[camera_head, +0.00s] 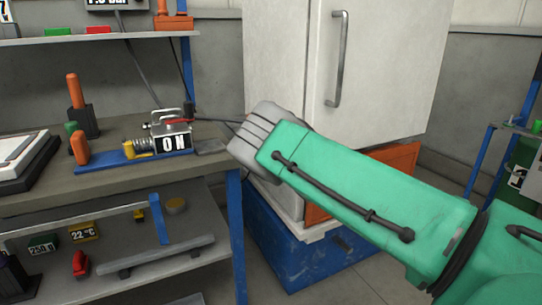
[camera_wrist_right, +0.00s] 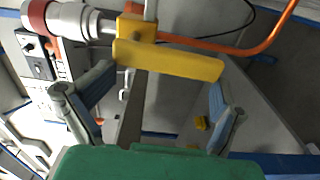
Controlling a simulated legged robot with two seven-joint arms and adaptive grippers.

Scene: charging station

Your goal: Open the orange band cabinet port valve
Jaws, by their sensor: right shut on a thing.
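The white cabinet (camera_head: 275,60) stands behind my right arm, with an orange band (camera_head: 400,157) low on it, partly hidden by the arm. In the right wrist view a yellow valve handle (camera_wrist_right: 168,60) sits crosswise below a yellow valve body (camera_wrist_right: 137,27) on a pipe. My right gripper (camera_wrist_right: 162,82) has one finger at each end of the handle and is shut on it. The head view shows only the grey wrist and green forearm of this arm; its fingers and the valve are hidden there. My left gripper is not in view.
An orange pipe (camera_wrist_right: 262,47) curves right of the valve. A blue base (camera_head: 290,255) is under the cabinet. A workbench (camera_head: 110,183) at the left holds a device reading "ON" (camera_head: 173,139) and tools. Another blue-framed rack (camera_head: 477,165) is at the right.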

